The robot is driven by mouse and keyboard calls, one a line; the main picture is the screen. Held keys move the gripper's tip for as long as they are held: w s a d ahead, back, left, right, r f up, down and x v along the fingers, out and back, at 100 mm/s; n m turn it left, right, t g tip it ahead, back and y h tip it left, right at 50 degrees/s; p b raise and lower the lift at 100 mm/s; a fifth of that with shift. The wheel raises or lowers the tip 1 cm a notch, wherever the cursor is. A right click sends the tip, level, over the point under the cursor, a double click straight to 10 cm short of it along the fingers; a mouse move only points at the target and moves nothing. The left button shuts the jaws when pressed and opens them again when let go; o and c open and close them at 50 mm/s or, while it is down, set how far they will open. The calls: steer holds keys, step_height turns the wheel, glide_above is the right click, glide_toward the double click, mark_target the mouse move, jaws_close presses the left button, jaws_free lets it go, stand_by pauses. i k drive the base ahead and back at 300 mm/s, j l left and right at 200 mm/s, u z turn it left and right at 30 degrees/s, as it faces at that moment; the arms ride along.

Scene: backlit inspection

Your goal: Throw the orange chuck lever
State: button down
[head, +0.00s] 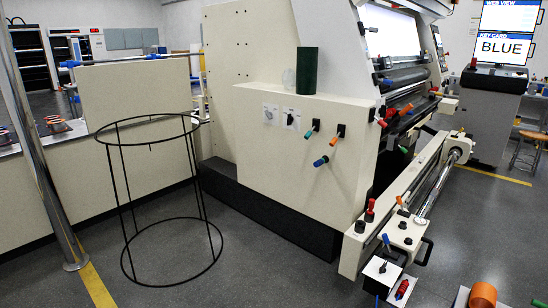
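Several orange-tipped levers show on the machine in the head view. One small orange lever (401,201) stands on the low arm at the right, near the end of the shiny roller shaft (440,185). Another orange-handled lever (334,139) sticks out of the cream side panel, beside a teal-handled lever (310,133) and a blue and green one (321,161). No label for the chuck lever is readable, so I cannot tell for sure which one it is. My gripper is not in view.
A black wire ring stand (154,220) stands on the floor left of the machine (300,150). A metal post (38,140) rises at the far left. A blue-tipped lever (386,241) and red knobs (369,211) sit near the low arm. An orange roll (482,296) is at bottom right.

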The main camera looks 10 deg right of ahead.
mark_target(398, 199)
steer(key=i+j+z, duration=0.25)
steer(key=i+z, duration=0.2)
steer(key=i+j+z, duration=0.65)
steer(key=j+z, duration=0.2)
steer(key=i+j+z, duration=0.2)
steer(key=j+z, duration=0.25)
steer(key=i+j, duration=0.1)
steer(key=i, duration=1.45)
